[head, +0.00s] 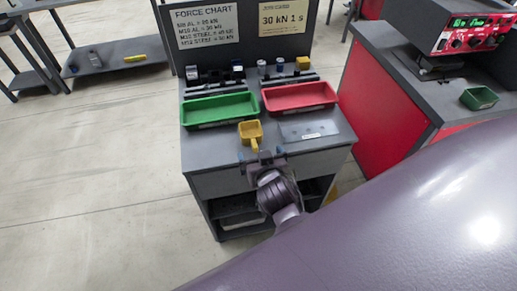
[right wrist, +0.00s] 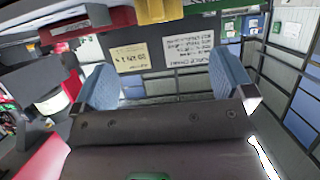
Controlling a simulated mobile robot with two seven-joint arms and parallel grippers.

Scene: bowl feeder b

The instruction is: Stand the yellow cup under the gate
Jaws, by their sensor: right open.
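A yellow open-topped cup (head: 250,130) with a short handle towards me stands on the grey bench, just in front of the green and red trays. Its yellow body also shows at the top edge of the right wrist view (right wrist: 160,10), partly cut off. My right gripper (head: 261,155) is at the bench's front edge, close to the handle. Its blue fingers are wide apart in the right wrist view (right wrist: 163,84), with nothing seen between them. I cannot make out which part is the gate. My left gripper is not in view.
A green tray (head: 219,122) and a red tray (head: 299,108) sit behind the cup. A flat grey plate (head: 308,130) lies right of it. A rack with small parts and a yellow block (head: 303,63) stands behind. A red cabinet (head: 375,110) is at right.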

